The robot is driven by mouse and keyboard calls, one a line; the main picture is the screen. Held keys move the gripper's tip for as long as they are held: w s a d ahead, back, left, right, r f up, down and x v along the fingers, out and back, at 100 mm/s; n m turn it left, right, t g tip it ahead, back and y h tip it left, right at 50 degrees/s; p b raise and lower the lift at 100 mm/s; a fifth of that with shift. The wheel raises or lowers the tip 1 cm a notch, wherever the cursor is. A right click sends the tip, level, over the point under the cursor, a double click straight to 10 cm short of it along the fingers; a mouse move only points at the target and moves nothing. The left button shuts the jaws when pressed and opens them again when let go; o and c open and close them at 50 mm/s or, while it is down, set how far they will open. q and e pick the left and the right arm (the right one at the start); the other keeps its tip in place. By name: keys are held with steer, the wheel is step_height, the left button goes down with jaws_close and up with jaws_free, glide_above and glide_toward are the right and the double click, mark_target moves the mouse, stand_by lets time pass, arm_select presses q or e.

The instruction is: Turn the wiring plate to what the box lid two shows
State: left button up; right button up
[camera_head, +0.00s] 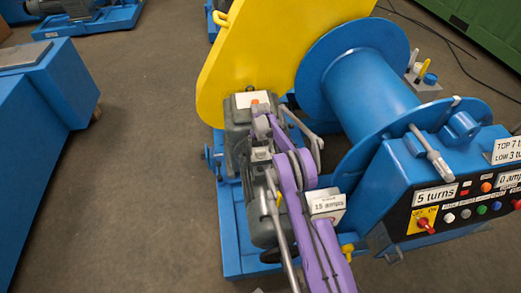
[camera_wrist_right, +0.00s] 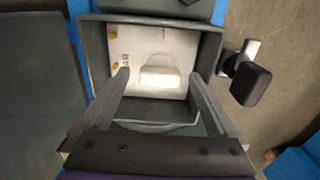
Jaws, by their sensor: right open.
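In the right wrist view a white plate (camera_wrist_right: 143,50) with a raised white bar across its middle lies inside an open grey box (camera_wrist_right: 230,55); it looks like the wiring plate. Two brass-coloured dots and a small dark marking show on its left side. My right gripper (camera_wrist_right: 160,76) is open, with one finger on each side of the bar and apart from it. In the head view my purple right arm reaches to the grey motor box (camera_head: 238,112), which shows a white face and an orange spot. I cannot make out box lid two. My left gripper is not in view.
A yellow guard (camera_head: 240,55) and a blue drum (camera_head: 370,95) stand behind the motor. A control panel (camera_head: 465,205) marked "5 turns" is at the right, with a "15 amps" sign (camera_head: 328,205) nearby. A black knob (camera_wrist_right: 251,84) sits right of the box.

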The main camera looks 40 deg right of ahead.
steer(key=c, duration=1.4)
